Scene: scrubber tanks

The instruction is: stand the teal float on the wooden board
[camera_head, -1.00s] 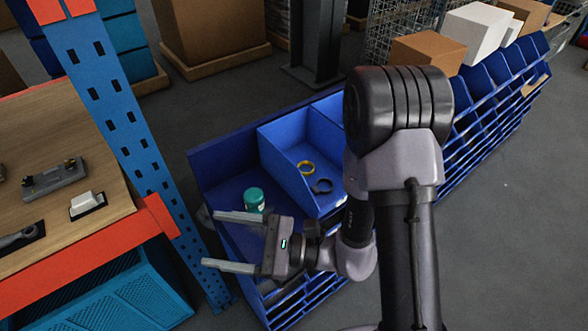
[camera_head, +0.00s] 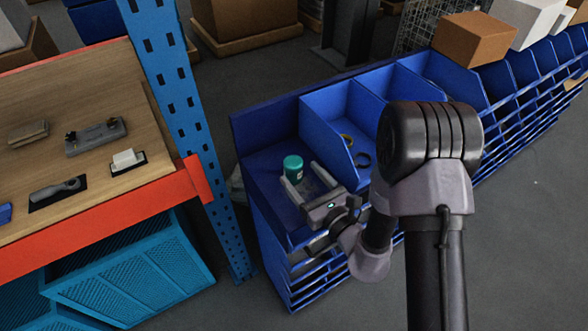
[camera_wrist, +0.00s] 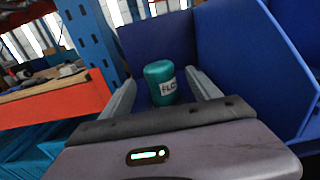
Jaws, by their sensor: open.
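The teal float (camera_head: 293,168) is a small rounded cylinder with a white label. It stands upright on the blue surface at the near left end of the bin rack. In the wrist view the float (camera_wrist: 160,84) is ahead, between the lines of the two fingers, with its label facing me. My gripper (camera_head: 304,178) is open and empty-handed, its fingers pointing at the float. I cannot tell whether the fingertips reach past its sides. No object is clearly identifiable as the wooden board; the wood-topped bench (camera_head: 95,88) is at the left.
A blue upright post (camera_head: 172,100) stands between bench and rack. The bench holds a grey tool (camera_head: 96,137), a white-topped block (camera_head: 125,159) and a dark-handled tool (camera_head: 58,190).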

